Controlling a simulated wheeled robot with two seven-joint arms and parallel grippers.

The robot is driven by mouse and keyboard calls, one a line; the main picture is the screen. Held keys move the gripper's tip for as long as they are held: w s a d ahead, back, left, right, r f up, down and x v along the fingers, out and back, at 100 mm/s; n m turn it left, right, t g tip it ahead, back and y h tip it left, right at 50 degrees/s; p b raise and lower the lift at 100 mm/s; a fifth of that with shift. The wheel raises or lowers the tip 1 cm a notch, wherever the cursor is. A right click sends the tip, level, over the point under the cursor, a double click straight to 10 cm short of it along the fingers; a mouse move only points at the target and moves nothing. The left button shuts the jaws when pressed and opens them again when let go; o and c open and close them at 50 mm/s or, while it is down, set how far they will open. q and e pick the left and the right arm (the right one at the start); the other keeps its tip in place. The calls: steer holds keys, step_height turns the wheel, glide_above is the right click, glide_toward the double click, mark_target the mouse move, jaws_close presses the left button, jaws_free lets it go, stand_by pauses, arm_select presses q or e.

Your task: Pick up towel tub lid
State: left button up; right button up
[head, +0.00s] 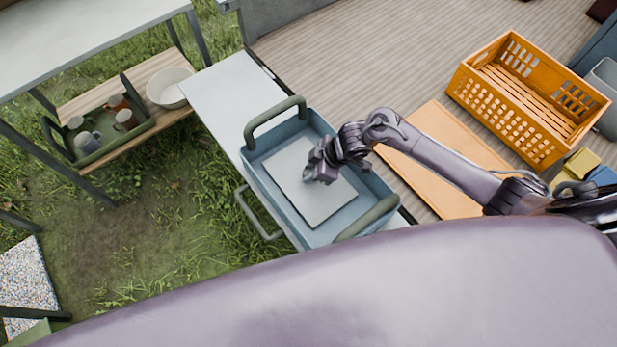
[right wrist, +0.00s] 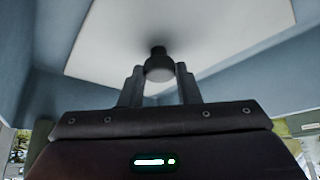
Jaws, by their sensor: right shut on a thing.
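The towel tub lid (head: 319,205) is a flat pale grey panel inside the blue-grey tub (head: 259,173), which has two dark green handles. My right gripper (head: 312,174) is over the upper middle of the lid. In the right wrist view the lid (right wrist: 215,28) has a dark round knob (right wrist: 158,66), and my right gripper (right wrist: 158,76) is shut on this knob from both sides. The lid's edges lie within the tub walls; I cannot tell whether it is raised. My left gripper is not in view.
The tub stands on a white cart top (head: 222,88). An orange crate (head: 530,135) and an orange board (head: 455,150) lie to the right. A low wooden shelf at left holds a white bowl (head: 168,88) and a green tray (head: 110,150) with mugs.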

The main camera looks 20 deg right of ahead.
jaws_close()
steer(key=shift+r, duration=0.1)
